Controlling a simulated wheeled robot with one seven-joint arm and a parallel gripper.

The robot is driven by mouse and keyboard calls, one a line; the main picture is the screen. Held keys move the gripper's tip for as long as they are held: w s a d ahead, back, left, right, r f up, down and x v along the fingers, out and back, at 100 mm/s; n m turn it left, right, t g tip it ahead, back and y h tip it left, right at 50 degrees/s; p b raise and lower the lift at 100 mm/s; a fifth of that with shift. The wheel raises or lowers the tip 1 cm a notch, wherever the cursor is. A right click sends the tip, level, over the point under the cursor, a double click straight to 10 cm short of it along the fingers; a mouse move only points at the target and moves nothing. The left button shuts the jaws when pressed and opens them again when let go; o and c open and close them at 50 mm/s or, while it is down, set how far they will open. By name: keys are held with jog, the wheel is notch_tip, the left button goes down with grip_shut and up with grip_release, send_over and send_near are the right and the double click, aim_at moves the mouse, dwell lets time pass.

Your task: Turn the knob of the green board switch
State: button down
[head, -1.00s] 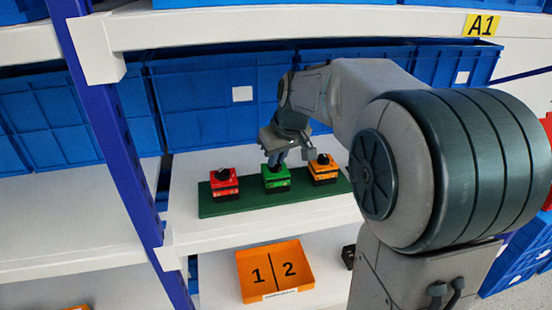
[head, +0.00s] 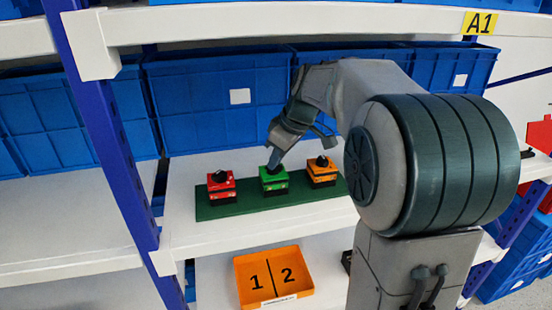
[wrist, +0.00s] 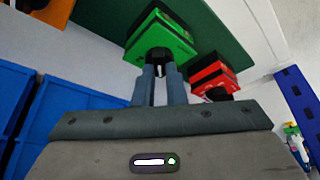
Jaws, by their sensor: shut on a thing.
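The green switch (head: 273,181) sits in the middle of a dark green board (head: 245,205) on the shelf, between a red switch (head: 221,184) and an orange switch (head: 321,169). My gripper (head: 273,164) reaches down onto the green switch from above, tilted. In the wrist view, my gripper (wrist: 160,72) has its two fingers shut on the black knob (wrist: 158,54) of the green switch (wrist: 162,36). The fingers hide part of the knob. The red switch also shows in the wrist view (wrist: 213,72), just right of the fingers.
Blue crates (head: 215,100) stand behind the board. An orange tray (head: 272,277) marked 1 and 2 lies on the shelf below. A blue upright post (head: 115,150) is at the left. The shelf left of the board is bare.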

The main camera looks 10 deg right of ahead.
jog(key=c, duration=1.5)
grip_release()
jog(key=shift+d+r, duration=0.1)
jog(key=shift+r, duration=0.2)
jog(key=v, duration=0.4)
jog(key=shift+s+d+r, duration=0.1)
jog(key=shift+s+r, duration=0.05)
jog(key=shift+r, duration=0.2)
jog(key=s+d+b, duration=0.2)
jog(key=s+d, duration=0.6)
jog(key=shift+s+d+f, duration=0.15)
jog(key=shift+s+d, duration=0.05)
